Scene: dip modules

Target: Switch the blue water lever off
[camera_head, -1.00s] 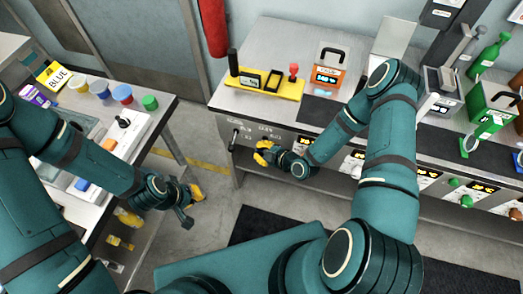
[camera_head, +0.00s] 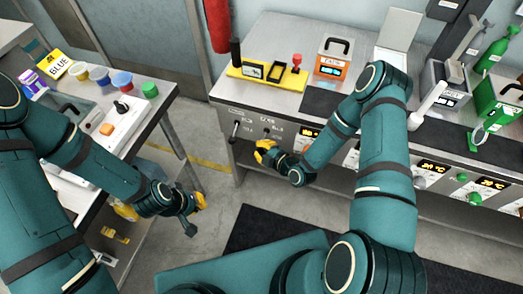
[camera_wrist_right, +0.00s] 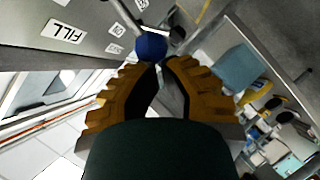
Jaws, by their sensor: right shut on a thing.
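The blue water lever shows in the right wrist view as a round blue knob (camera_wrist_right: 151,46) just beyond my fingertips, on the front of a grey panel. A thin metal stem shows between the fingers. My right gripper (camera_wrist_right: 159,68) is shut on the lever at this stem. In the head view my right gripper (camera_head: 265,152) is at the front panel below the bench edge, and it hides the blue knob there. My left gripper (camera_head: 194,212) hangs over the gap between the two benches, away from the lever; its jaw opening is unclear.
A dark-handled lever (camera_head: 235,129) is on the panel left of my right gripper. The bench holds a yellow tray (camera_head: 262,83) and an orange unit (camera_head: 333,62). The floor between the benches is open.

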